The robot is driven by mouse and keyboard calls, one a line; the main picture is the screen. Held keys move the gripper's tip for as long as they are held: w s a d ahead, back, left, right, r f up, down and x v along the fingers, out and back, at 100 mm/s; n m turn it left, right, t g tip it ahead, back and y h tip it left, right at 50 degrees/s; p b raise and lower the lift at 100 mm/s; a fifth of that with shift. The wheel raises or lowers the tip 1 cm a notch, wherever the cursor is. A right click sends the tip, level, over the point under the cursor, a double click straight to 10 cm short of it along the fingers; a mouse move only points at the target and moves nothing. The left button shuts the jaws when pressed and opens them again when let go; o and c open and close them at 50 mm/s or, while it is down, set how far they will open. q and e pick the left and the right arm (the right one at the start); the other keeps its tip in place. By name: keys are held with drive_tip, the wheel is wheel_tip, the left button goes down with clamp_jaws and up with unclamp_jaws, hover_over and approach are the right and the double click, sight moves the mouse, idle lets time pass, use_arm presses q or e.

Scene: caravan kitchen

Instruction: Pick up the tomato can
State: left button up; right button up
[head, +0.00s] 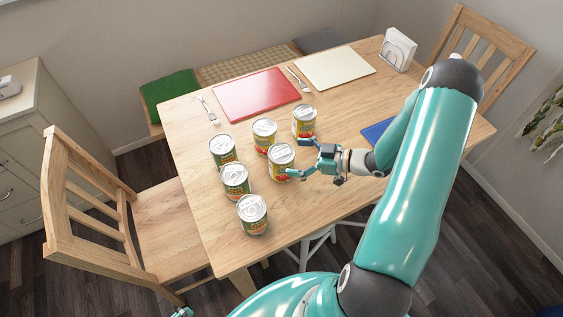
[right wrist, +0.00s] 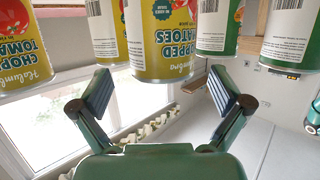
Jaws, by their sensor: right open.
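Three tomato cans with yellow and red labels stand upright on the table: one at the front (head: 281,162), one behind it to the left (head: 264,135) and one at the back right (head: 304,120). My right gripper (head: 298,158) is open and empty, its fingers pointing left at the front tomato can. In the right wrist view, which is upside down, a chopped tomatoes can (right wrist: 165,40) is ahead between the open fingers (right wrist: 157,90), not gripped. Its upper picture part is cut off. A small teal tip at the head view's bottom edge may be my left gripper (head: 183,313).
Several cans with greener labels, such as the middle one (head: 235,181), stand in a row at the left on the wooden table (head: 340,190). A red board (head: 256,95), white board (head: 335,68), forks and a napkin holder (head: 399,50) lie behind. A chair (head: 150,215) is at left.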

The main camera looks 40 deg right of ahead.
sight(281, 155)
drive_tip(key=p+x, duration=0.1)
drive_tip(key=x, duration=0.3)
drive_tip(key=shift+w+a, duration=0.2)
drive_tip(key=shift+a, duration=0.05)
drive_tip(key=shift+c, duration=0.2)
drive_tip(key=shift+r, duration=0.1)
drive_tip(key=c, duration=1.3)
drive_tip(key=shift+c, duration=1.2)
drive_tip(key=shift+r, duration=0.15)
